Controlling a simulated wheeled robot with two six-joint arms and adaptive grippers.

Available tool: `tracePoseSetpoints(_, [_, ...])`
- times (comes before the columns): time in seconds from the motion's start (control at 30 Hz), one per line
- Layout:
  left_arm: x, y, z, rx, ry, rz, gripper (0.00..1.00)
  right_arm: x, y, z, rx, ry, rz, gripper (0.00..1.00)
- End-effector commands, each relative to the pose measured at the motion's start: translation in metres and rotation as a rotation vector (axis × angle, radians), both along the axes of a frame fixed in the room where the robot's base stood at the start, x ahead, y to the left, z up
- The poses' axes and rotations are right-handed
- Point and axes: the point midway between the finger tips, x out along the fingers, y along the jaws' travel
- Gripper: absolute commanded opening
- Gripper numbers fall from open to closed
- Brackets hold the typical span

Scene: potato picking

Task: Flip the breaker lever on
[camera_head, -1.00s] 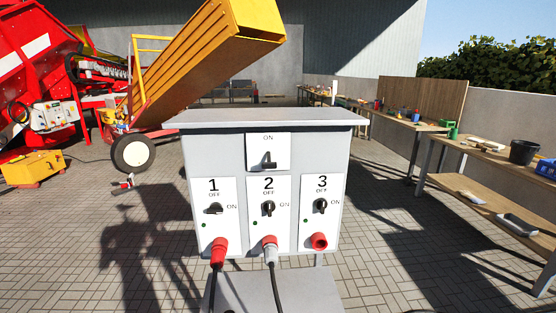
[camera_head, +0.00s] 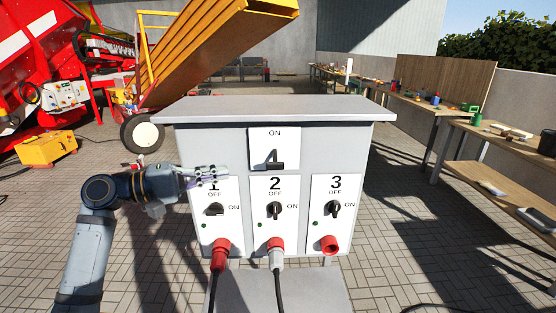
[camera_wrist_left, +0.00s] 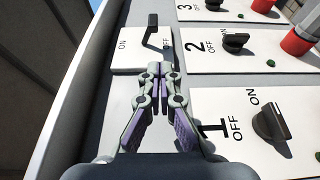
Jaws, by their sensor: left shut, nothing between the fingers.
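The grey breaker box (camera_head: 222,150) stands in the middle of the head view. Its black breaker lever (camera_head: 270,162) sits on a white plate marked ON, at the top centre of the front. The lever also shows in the left wrist view (camera_wrist_left: 152,32), ahead of my fingers. My left gripper (camera_head: 226,173) is shut and empty, in front of the box near the top of panel 1, to the left of the lever. In the left wrist view its fingertips (camera_wrist_left: 160,70) point toward the lever plate's edge; I cannot tell whether they touch it. My right gripper is not in view.
Below the lever are three rotary switches: switch 1 (camera_head: 214,209), switch 2 (camera_head: 275,210) and switch 3 (camera_head: 334,209). Red sockets sit under them, two with cables. A workbench (camera_head: 490,140) stands at the right. Paved floor is open around the box.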

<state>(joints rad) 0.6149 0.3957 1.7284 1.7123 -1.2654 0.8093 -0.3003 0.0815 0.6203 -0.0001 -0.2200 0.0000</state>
Motion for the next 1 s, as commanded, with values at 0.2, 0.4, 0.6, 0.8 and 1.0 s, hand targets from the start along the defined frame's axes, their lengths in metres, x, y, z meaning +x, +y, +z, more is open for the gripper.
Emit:
tracePoseSetpoints(0.2, [-0.004, -0.001, 0.004, -0.002, -0.003, -0.012, 0.0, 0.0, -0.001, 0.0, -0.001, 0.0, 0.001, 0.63])
tracePoseSetpoints(0.4, [-0.003, -0.004, 0.005, -0.003, -0.003, -0.012, 0.0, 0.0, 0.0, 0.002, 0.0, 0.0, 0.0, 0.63])
tracePoseSetpoints(0.6, [0.006, -0.031, 0.01, -0.008, -0.002, -0.015, 0.0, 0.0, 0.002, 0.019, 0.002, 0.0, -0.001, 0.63])
tracePoseSetpoints(0.8, [0.02, -0.068, 0.009, -0.007, -0.001, -0.013, 0.0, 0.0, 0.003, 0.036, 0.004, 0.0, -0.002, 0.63])
tracePoseSetpoints(1.0, [0.028, -0.09, 0.006, -0.003, -0.002, -0.01, 0.0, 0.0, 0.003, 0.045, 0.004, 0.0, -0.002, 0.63])
